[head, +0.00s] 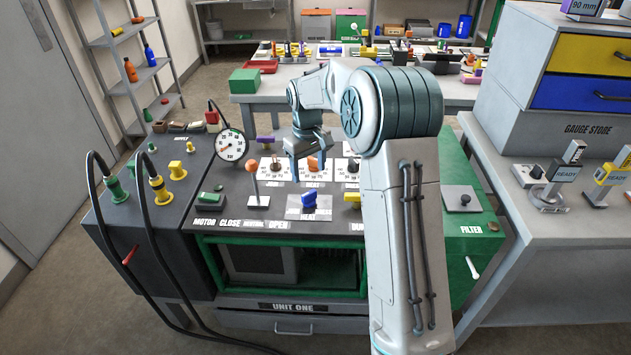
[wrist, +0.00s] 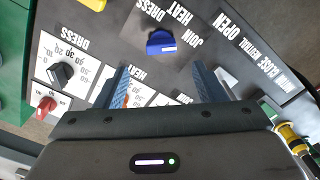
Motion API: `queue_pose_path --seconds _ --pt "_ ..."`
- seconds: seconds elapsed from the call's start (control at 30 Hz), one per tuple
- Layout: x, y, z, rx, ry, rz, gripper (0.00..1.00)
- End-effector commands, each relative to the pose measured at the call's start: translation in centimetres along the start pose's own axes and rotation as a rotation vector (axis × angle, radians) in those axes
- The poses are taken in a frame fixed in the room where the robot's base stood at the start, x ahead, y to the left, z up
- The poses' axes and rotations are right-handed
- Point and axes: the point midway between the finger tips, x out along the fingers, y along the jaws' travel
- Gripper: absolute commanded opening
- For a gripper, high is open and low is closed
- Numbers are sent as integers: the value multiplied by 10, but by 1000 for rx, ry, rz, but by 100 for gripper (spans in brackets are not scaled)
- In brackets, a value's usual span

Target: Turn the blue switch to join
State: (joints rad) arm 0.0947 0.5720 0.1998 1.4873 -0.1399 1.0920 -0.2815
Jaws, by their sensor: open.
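The blue switch (head: 309,201) sits on a grey plate on the dark top panel of the cart, near its front edge. It also shows in the wrist view (wrist: 161,43), with the words DRESS, HEAT and JOIN printed around it. A small pale mark shows on its lower right side; I cannot tell for sure which word it points to. My gripper (head: 308,174) hangs above the panel, behind the switch as the head camera sees it. Its fingers are apart and empty. In the wrist view the switch lies beyond the fingertips (wrist: 163,70), roughly centred between them and untouched.
An orange-topped lever (head: 253,170) stands left of the switch. A green switch (head: 210,198) is farther left. An orange knob (head: 313,163) is close to my fingers. A round gauge (head: 230,145) and hoses stand at left. A black knob (wrist: 61,73) and red knob (wrist: 46,104) show in the wrist view.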

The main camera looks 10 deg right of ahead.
Motion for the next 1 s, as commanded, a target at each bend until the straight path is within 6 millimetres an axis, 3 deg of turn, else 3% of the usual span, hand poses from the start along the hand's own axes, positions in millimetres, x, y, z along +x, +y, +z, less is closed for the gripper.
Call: queue_pose_path --seconds 0.1,0.3,0.83,1.0 --pt "-27 1 0 0 4 2 64" --pt "-55 1 0 0 3 1 64" --pt "-63 1 0 0 2 0 64" --pt "-84 -15 26 31 19 24 64"
